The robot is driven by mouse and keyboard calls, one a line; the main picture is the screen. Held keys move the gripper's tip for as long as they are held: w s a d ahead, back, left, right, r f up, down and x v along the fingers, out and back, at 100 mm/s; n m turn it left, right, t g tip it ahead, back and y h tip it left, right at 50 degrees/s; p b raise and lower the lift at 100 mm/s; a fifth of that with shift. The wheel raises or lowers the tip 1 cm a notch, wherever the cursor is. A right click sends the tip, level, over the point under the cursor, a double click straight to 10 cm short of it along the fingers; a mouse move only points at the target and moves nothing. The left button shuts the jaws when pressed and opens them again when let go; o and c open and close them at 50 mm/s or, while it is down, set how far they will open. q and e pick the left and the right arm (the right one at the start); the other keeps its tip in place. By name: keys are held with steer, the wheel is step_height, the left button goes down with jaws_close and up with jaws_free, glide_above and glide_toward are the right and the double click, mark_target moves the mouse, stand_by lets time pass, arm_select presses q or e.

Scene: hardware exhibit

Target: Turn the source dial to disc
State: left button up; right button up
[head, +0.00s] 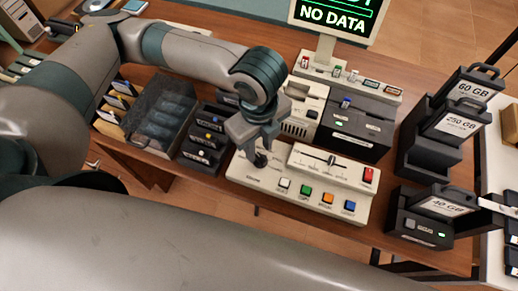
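The source dial (261,160) is a small dark knob at the left end of a cream control console (240,172) in the head view. My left gripper (257,147) points down over the dial, with its fingertips at or just above the knob. The fingers cover part of the dial and its printed labels, so I cannot read which setting it points to. I cannot tell whether the fingers are closed on the knob. My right gripper is not recognisable in this view.
The console has a slider (331,160), a red switch (368,174) and several coloured buttons. A screen (335,17) behind reads NO DATA. Drives stand at right, including a 40 GB one (442,205). A clear bin (160,112) and dark modules (201,149) are left of the console.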

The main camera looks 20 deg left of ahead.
mark_target(260, 160)
arm_select(q)
step_height(260, 160, down, 2)
steer(key=shift+f, duration=0.4)
jaws_close()
